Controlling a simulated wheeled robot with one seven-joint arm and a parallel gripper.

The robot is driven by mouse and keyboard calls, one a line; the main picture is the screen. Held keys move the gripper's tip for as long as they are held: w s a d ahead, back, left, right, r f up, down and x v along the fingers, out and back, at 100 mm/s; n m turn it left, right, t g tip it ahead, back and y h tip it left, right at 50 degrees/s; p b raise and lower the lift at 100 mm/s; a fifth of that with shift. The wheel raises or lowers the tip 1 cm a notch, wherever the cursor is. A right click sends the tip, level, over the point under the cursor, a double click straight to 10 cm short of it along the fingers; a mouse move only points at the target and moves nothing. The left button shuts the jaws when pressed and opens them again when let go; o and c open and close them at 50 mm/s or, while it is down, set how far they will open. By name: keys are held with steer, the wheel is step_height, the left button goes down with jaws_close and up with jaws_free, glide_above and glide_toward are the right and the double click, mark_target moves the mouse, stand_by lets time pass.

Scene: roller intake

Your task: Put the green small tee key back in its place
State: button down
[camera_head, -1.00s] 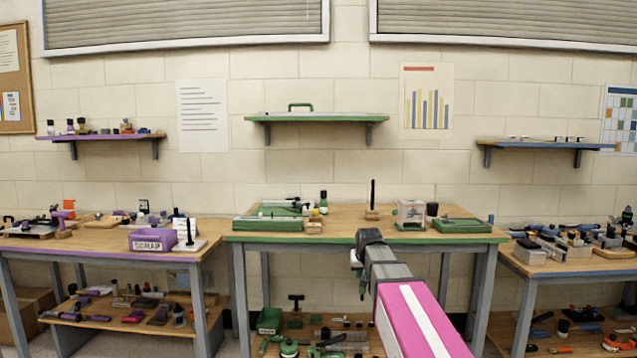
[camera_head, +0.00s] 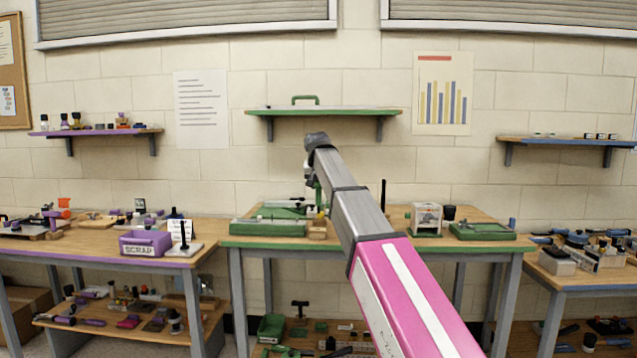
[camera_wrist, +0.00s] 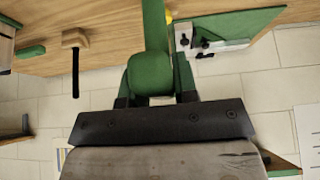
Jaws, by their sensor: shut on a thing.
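My gripper (camera_wrist: 155,98) is shut on the green small tee key (camera_wrist: 150,72), which fills the middle of the wrist view with a rounded green end and a green length running up past the picture's top edge. In the head view my gripper (camera_head: 311,178) is raised over the left-middle of the green-edged table (camera_head: 375,242), with a bit of green below it. The far end of the key is out of the wrist view. I cannot tell which spot is the key's place.
A green tray (camera_head: 268,228) lies at the table's left and another green tray (camera_head: 482,231) at its right. A green shelf (camera_head: 323,112) hangs above.

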mark_target(318, 195)
steer(key=shift+w+a+r, duration=0.15)
steer(key=shift+r, duration=0.05)
steer(key=shift+f, duration=2.9)
steer(key=shift+f, duration=0.1)
steer(key=shift+f, duration=0.5)
steer(key=shift+f, duration=1.15)
steer(key=c, duration=1.2)
jaws_free()
steer(key=shift+r, duration=0.15)
steer(key=shift+r, duration=1.35)
